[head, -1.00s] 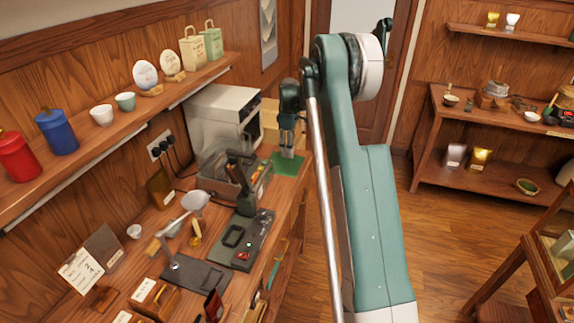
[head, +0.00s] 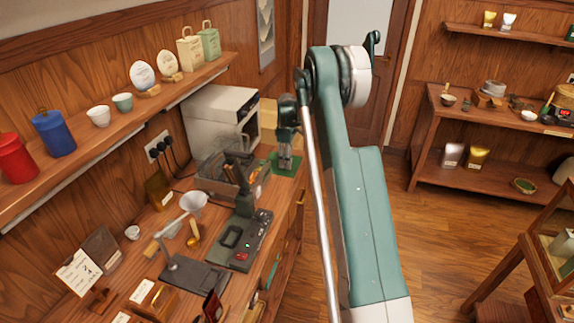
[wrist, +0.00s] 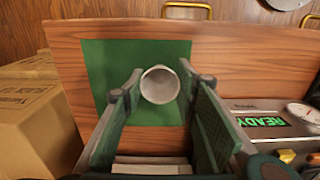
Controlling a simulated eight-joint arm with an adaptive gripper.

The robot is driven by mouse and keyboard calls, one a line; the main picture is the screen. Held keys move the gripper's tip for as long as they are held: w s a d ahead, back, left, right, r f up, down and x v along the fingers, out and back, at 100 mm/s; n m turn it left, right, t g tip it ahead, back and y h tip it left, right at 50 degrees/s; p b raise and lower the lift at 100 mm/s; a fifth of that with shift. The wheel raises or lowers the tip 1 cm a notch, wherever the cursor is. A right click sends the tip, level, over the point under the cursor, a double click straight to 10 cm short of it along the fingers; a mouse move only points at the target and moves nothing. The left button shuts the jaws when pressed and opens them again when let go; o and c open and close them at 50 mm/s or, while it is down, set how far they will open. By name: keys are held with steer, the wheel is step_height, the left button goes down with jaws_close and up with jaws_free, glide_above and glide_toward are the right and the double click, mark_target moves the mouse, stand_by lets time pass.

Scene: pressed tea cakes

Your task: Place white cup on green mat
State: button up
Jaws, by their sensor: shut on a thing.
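My gripper (head: 285,160) is at the far end of the counter, over the green mat (head: 294,171). In the wrist view its two fingers are shut on the white cup (wrist: 160,86), one on each side. I look down at the round rim of the cup. In the wrist view the cup lies within the outline of the green mat (wrist: 110,62), right of its middle. I cannot tell whether the cup's base touches the mat. In the head view the cup is too small and covered to make out clearly.
Cardboard boxes (wrist: 35,115) stand left of the mat in the wrist view. A scale with a READY display (wrist: 262,121) is at right. In the head view, a grey machine (head: 238,240) and a cluttered tray (head: 215,187) stand nearer on the counter. Cups (head: 98,116) are on the wall shelf.

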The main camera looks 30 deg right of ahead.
steer(key=shift+f, duration=1.05)
steer(key=shift+f, duration=0.2)
steer(key=o, duration=0.9)
steer(key=shift+c, duration=0.2)
steer(key=shift+r, duration=0.2)
step_height(320, 180, up, 12)
